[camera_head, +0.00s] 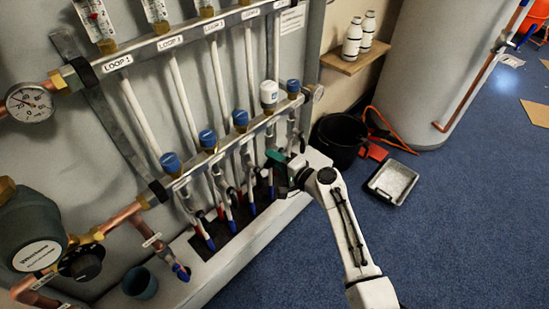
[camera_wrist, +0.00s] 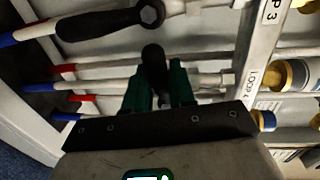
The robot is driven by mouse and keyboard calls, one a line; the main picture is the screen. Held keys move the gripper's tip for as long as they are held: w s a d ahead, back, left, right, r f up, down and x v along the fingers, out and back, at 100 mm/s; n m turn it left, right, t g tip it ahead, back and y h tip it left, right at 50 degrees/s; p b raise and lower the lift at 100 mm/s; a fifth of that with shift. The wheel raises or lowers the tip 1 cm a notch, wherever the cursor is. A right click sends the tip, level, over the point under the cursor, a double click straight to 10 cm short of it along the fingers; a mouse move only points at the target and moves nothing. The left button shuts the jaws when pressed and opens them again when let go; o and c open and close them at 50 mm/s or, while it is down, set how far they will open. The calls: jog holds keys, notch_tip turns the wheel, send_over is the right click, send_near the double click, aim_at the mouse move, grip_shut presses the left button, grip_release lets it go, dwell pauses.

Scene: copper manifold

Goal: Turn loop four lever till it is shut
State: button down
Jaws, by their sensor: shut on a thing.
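My gripper (camera_head: 284,163) is at the lower right end of the manifold, among the valves. In the wrist view my gripper's green fingers (camera_wrist: 160,78) are closed around a black lever (camera_wrist: 153,62), in line with the LOOP 4 label (camera_wrist: 250,77). The lever's rounded end shows between the fingers. It appears to stand across its white pipe, but its exact angle is hard to tell. Its lower part is hidden by the fingers. In the head view my gripper hides most of this lever.
The loop 3 lever (camera_wrist: 105,22) lies along its pipe close beside my gripper. Blue caps (camera_head: 208,139) line the lower bar. A black bucket (camera_head: 338,138) and a grey tray (camera_head: 392,182) stand on the floor to the right. The blue carpet in front is clear.

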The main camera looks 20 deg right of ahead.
jog(key=shift+d+r+m, duration=0.1)
jog(key=shift+r+m, duration=0.05)
jog(key=shift+m, duration=0.25)
jog(key=c, duration=1.1)
grip_release()
jog(key=p+v, duration=0.3)
jog(key=v, duration=0.7)
jog(key=shift+s+d+r, duration=0.1)
jog(key=shift+s+d, duration=0.1)
jog(key=shift+s, duration=0.1)
